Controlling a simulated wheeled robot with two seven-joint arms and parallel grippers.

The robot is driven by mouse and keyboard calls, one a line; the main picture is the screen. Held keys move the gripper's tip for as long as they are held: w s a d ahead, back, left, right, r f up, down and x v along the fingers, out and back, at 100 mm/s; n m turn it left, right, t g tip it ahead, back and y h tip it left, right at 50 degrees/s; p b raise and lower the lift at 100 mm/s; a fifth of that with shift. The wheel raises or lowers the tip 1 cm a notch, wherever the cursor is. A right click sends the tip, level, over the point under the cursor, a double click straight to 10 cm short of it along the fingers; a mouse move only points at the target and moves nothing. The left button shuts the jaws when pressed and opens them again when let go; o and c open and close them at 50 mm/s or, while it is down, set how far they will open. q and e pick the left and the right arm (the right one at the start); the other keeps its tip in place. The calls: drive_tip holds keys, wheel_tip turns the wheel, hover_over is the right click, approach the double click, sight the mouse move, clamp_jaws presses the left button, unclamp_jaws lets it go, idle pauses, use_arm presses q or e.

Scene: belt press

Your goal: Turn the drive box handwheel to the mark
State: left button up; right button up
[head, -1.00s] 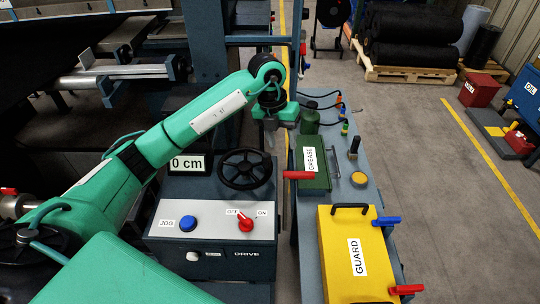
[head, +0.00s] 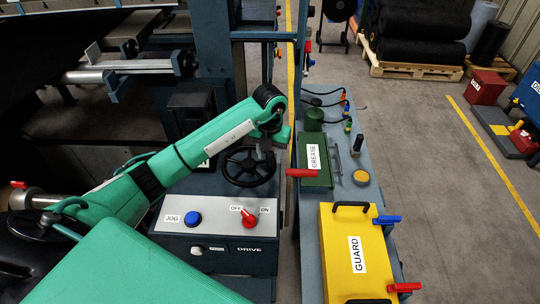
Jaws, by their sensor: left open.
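The black spoked handwheel (head: 247,167) sits on top of the drive box (head: 211,222), at its back right corner. My left gripper (head: 263,153) is open, pointing down over the upper right part of the wheel's rim. I cannot tell whether its fingers touch the rim. My left arm comes across from the left and hides most of the display behind the box. No mark can be made out on the wheel. My right gripper is out of view.
The drive box front carries a blue JOG button (head: 193,217) and a red OFF/ON switch (head: 249,217). To the right, a bench (head: 309,228) bears a green GREASE box (head: 316,163) and a yellow GUARD cover (head: 355,250). Open floor lies beyond it.

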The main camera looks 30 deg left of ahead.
use_arm(q)
wheel_tip(320, 180, down, 2)
drive_tip(key=shift+f, duration=0.35)
clamp_jaws()
